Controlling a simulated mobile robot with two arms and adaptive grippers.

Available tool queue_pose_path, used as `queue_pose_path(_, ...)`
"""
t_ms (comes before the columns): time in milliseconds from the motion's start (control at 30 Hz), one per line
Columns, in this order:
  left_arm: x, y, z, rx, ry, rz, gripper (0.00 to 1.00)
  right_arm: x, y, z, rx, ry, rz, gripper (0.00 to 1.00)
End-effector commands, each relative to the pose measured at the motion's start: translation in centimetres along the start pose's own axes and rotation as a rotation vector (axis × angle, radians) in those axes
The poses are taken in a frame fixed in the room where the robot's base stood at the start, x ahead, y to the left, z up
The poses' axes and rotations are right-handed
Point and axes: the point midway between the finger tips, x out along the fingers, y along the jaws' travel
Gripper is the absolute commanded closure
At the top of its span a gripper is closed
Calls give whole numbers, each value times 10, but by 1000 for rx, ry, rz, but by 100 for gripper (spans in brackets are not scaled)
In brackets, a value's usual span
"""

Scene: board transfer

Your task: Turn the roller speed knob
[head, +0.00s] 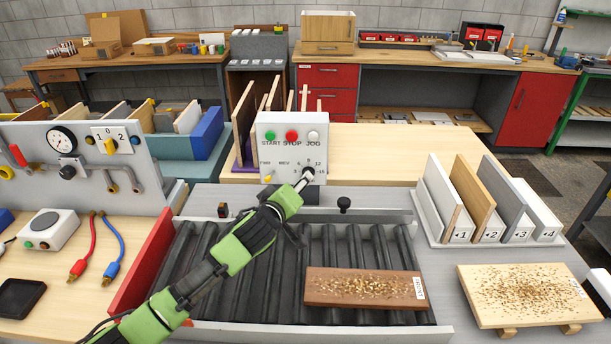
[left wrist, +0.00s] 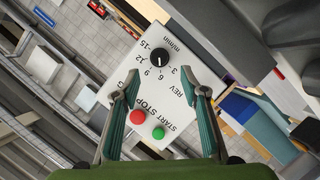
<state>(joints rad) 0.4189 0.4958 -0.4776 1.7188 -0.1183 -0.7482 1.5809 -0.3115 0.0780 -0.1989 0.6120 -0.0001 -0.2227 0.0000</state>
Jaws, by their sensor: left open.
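The roller speed knob (left wrist: 160,58) is a round black dial with a white mark, set in a scale of numbers on the white control box (head: 290,135). The mark appears to point near the 6. In the head view the knob (head: 309,173) is partly covered by my left gripper (head: 303,182), which reaches up to the lower right of the box. In the left wrist view my left gripper (left wrist: 165,92) is open, its two fingers spread either side of the panel below the knob. The knob lies beyond the fingertips, not between them. My right gripper is not in view.
The box also carries a green START button (head: 270,136), a red STOP button (head: 292,136) and a white JOG button (head: 313,136). Below is a black roller conveyor (head: 270,260) with a chip-covered brown board (head: 362,287). Numbered boards (head: 462,200) stand in a rack at right.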

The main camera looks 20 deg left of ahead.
Motion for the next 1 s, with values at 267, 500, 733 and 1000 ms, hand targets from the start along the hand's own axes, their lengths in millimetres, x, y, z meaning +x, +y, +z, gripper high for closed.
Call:
queue_pose_path(267, 40, 1, -1, 1, 0, -1, 60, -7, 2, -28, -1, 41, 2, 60)
queue_pose_path(500, 63, 0, 0, 1, 0, 0, 60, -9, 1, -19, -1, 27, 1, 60)
queue_pose_path(733, 71, 0, 0, 1, 0, 0, 60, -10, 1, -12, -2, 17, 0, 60)
queue_pose_path(1000, 71, 0, 0, 1, -1, 0, 68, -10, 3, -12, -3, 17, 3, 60)
